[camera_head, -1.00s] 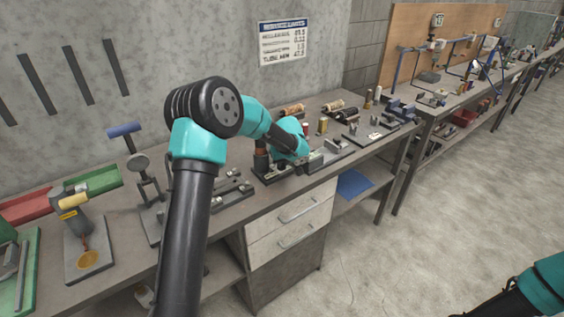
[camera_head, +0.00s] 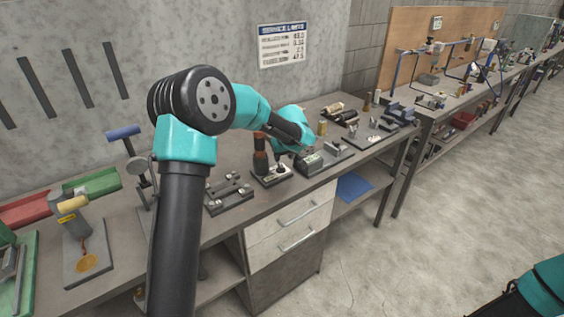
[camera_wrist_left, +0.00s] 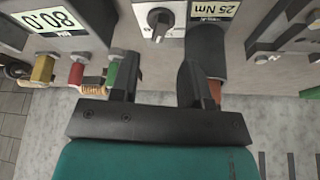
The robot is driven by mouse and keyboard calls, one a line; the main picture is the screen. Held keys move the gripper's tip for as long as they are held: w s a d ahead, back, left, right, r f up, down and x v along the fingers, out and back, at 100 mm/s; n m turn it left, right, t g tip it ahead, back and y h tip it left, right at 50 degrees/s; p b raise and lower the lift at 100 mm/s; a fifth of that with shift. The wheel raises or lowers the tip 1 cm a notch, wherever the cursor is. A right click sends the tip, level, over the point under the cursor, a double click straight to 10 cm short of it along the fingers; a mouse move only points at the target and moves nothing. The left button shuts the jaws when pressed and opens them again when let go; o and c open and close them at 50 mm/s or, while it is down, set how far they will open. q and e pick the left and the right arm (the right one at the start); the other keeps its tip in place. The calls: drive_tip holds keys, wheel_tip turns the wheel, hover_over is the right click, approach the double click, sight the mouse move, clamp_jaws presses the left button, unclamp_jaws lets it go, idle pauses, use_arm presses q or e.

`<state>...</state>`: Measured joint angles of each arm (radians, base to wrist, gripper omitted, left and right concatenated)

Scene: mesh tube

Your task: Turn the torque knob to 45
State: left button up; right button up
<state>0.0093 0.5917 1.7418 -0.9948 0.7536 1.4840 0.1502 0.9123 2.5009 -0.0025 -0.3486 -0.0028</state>
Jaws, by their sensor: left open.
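The knob is too small to pick out there.
A brown-topped device (camera_head: 260,157) stands just left of the display unit. In the wrist view, a display apparently reading 80.0 (camera_wrist_left: 52,19) and coloured posts (camera_wrist_left: 76,73) lie left of the fingers. A metal fixture (camera_head: 229,193) and a press stand (camera_head: 140,165) are further left.

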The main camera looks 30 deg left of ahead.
use_arm(q)
drive_tip(key=v, duration=1)
drive_tip(key=shift+r, duration=0.35)
drive_tip(key=shift+s, duration=0.1)
